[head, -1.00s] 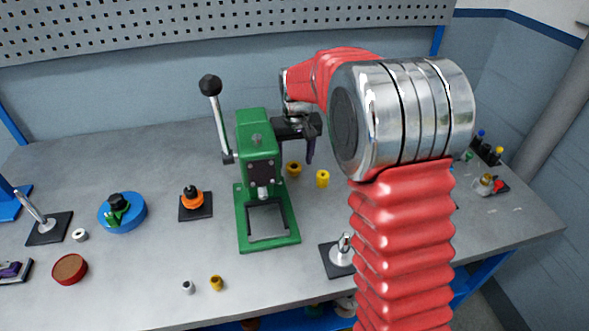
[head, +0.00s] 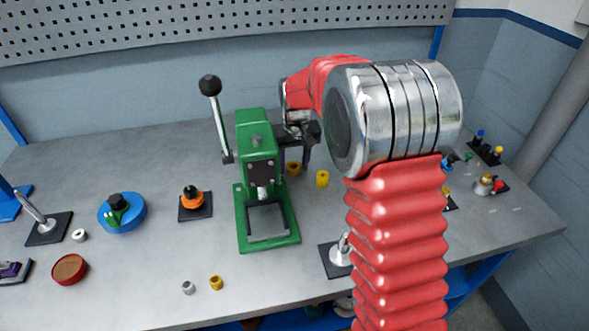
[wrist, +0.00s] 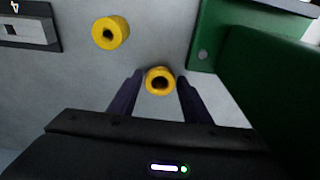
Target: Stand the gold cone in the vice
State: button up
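A gold-yellow round piece with a dark centre hole (wrist: 160,80), likely the gold cone, shows between the fingertips of my gripper (wrist: 160,76) in the wrist view. It appears upright on the bench, and I see gaps to both dark fingers, so my gripper is open. In the head view this gold piece (head: 293,168) stands right of the green press, beside my gripper (head: 306,152), whose fingers are partly hidden. I cannot tell how high the fingertips are above the bench. No vice is clearly recognisable; a dark holder with purple parts (head: 12,270) is cut off at the far left.
The green press (head: 258,150) stands close to my gripper. A second yellow piece (head: 322,179) also shows in the wrist view (wrist: 110,33). A small gold piece (head: 216,283) and a grey one (head: 188,287) stand near the front edge.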

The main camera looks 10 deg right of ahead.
jog(key=c, duration=0.9)
jog(key=shift+r, duration=0.15)
notch_tip(320, 180, up, 18)
dwell(0.6)
